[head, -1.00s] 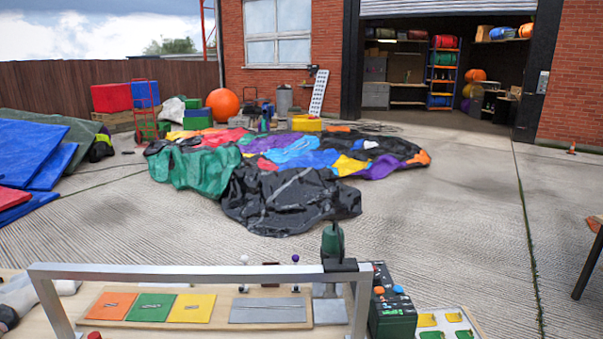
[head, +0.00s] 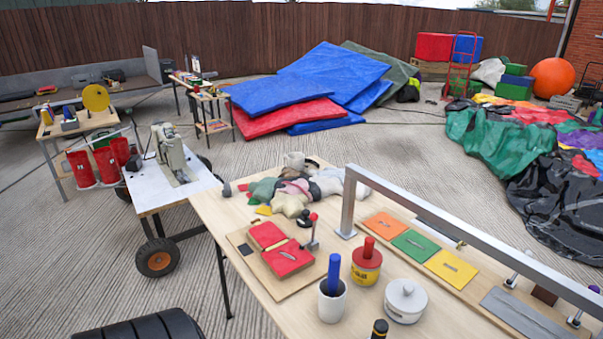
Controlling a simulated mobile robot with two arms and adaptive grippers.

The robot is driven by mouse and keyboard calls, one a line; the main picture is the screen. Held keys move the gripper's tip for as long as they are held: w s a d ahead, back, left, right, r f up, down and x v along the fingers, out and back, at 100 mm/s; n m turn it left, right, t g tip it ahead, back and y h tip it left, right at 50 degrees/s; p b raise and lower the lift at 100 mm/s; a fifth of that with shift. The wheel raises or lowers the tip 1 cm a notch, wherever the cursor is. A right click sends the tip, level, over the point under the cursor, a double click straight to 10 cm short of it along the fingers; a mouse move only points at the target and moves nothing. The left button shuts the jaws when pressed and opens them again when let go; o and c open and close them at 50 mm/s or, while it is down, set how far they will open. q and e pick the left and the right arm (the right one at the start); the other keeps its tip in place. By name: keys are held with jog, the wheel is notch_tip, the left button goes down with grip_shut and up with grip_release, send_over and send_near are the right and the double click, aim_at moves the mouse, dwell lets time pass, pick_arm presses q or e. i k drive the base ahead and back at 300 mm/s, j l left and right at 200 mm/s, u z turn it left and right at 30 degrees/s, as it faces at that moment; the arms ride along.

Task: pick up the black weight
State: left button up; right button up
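I cannot pick out the black weight with certainty. A small dark object (head: 304,218) sits on the wooden table (head: 235,215), beside a red-topped upright piece (head: 313,230) and a heap of coloured cloth or bags (head: 292,190). Another small dark object (head: 133,163) is on the white-topped cart (head: 150,196) to the left. A black-topped item (head: 380,328) is cut off by the bottom edge. Neither gripper is in view.
The wooden table also holds a red pad board (head: 282,262), a white cup with a blue handle (head: 332,302), a yellow-red pot (head: 366,264), a white lidded pot (head: 405,300) and a metal bar frame (head: 440,228). A black ribbed shape (head: 140,326) lies bottom left.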

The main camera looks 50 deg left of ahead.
aim_at(303, 220)
jog(key=u, duration=1.6)
jog(key=j+z, duration=0.1)
jog(key=z, duration=0.35)
jog(key=j+z, duration=0.1)
jog(key=z, duration=0.35)
jog(key=j+z, duration=0.15)
jog(key=z, duration=0.3)
jog(key=j+z, duration=0.2)
jog(key=j, duration=0.2)
jog(key=k+j+z, duration=0.25)
jog(key=j, duration=0.15)
jog(key=j+z, duration=0.2)
jog(key=j, duration=0.2)
jog(key=k+j+z, duration=0.25)
jog(key=j+z, duration=0.2)
jog(key=j, duration=0.3)
jog(key=k+j+z, duration=0.25)
